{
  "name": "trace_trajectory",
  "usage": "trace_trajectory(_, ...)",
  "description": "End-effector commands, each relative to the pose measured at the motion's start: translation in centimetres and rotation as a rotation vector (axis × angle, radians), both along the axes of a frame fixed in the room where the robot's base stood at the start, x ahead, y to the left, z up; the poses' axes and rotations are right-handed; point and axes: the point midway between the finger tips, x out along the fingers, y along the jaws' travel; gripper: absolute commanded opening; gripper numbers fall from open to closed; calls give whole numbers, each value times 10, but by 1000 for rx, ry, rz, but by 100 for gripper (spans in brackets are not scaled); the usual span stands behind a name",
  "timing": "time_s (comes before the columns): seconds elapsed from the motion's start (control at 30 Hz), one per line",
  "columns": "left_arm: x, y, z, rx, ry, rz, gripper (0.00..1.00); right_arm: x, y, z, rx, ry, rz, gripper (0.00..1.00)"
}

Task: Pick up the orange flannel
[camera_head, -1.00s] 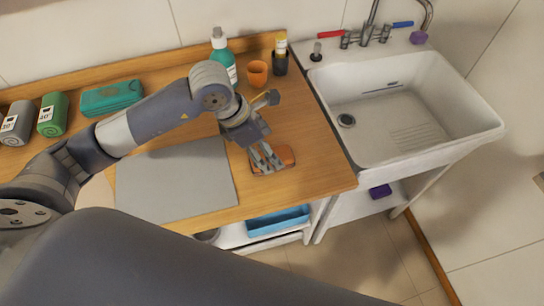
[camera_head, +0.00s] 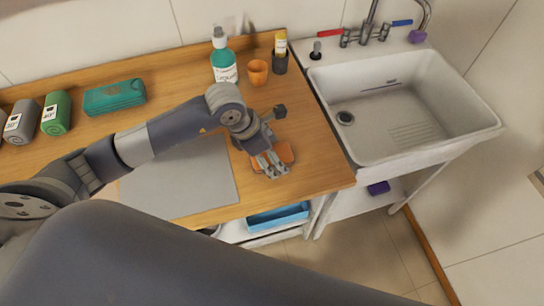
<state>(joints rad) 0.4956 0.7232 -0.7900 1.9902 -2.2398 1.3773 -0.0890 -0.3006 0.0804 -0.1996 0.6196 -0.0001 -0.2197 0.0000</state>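The orange flannel (camera_head: 287,151) lies folded on the wooden counter, to the right of the grey mat. My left gripper (camera_head: 279,140) is over it, with its lower fingers covering part of the flannel and its other finger standing apart towards the back. The gripper looks open. Whether the fingers touch the flannel cannot be told. My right gripper is not in view.
A teal bottle (camera_head: 224,66), an orange cup (camera_head: 257,73) and a dark holder (camera_head: 280,62) stand behind the gripper. Rolled towels (camera_head: 56,113) and a folded teal towel (camera_head: 115,97) are at left. The sink (camera_head: 400,115) is at right.

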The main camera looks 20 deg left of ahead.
Motion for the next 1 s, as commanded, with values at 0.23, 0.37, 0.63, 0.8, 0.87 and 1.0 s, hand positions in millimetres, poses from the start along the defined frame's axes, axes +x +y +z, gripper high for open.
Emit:
trace_trajectory(0.23, 0, 0, -3, 0, 0, 0, 75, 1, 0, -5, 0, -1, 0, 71)
trace_trajectory(0.37, 0, 0, -3, 0, 0, -1, 75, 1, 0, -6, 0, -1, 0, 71)
trace_trajectory(0.63, 0, 0, -3, 0, 0, 0, 73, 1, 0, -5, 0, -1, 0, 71)
trace_trajectory(0.8, 0, 0, -3, 0, 0, 0, 34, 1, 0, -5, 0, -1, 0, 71)
trace_trajectory(0.87, 0, 0, -3, 1, 1, 0, 28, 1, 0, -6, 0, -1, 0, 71)
trace_trajectory(1.0, 0, 0, -3, 0, 1, 0, 27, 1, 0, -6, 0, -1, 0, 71)
